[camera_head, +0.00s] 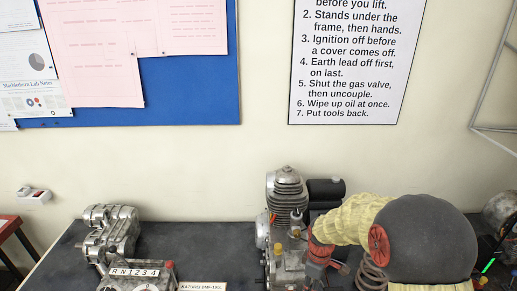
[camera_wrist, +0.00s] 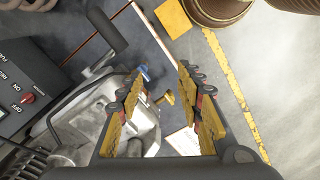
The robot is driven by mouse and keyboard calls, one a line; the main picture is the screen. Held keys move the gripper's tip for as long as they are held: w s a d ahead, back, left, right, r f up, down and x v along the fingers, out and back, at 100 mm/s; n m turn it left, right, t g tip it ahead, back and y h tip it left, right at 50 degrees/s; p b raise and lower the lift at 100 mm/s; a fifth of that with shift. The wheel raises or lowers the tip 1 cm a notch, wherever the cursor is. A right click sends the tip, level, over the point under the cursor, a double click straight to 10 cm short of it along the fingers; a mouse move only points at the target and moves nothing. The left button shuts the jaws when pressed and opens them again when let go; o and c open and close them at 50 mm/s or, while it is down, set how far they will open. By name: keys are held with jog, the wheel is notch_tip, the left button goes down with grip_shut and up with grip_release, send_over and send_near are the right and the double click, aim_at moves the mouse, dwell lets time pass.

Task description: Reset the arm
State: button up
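My gripper (camera_wrist: 161,78) shows in the wrist view with its two yellow-padded fingers apart. It is open. A small brass-coloured fitting (camera_wrist: 165,98) and a blue-tipped part (camera_wrist: 144,72) appear between the fingers, beyond them; I see no finger closed on either. In the head view my arm, with a pale yellow sleeve (camera_head: 352,222) and a dark round joint (camera_head: 432,240), reaches in from the right beside the engine. The fingers cannot be made out there.
A finned engine (camera_head: 287,190) stands on the dark bench (camera_head: 215,245). A metal gearbox part (camera_head: 110,232) and a plate reading RN1234 (camera_head: 135,272) are at left. In the wrist view, a silver casing (camera_wrist: 85,125) and a switch panel (camera_wrist: 25,85) lie left.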

jog(key=s+r+m+t+b, duration=0.3)
jog(key=s+r+m+b, duration=0.2)
jog(key=s+r, duration=0.3)
jog(key=s+r+m+t+b, duration=0.3)
jog(key=s+r+m+b, duration=0.3)
jog(key=s, duration=0.8)
notch_tip(320, 180, up, 3)
jog(key=shift+r, duration=0.1)
jog(key=shift+c, duration=0.3)
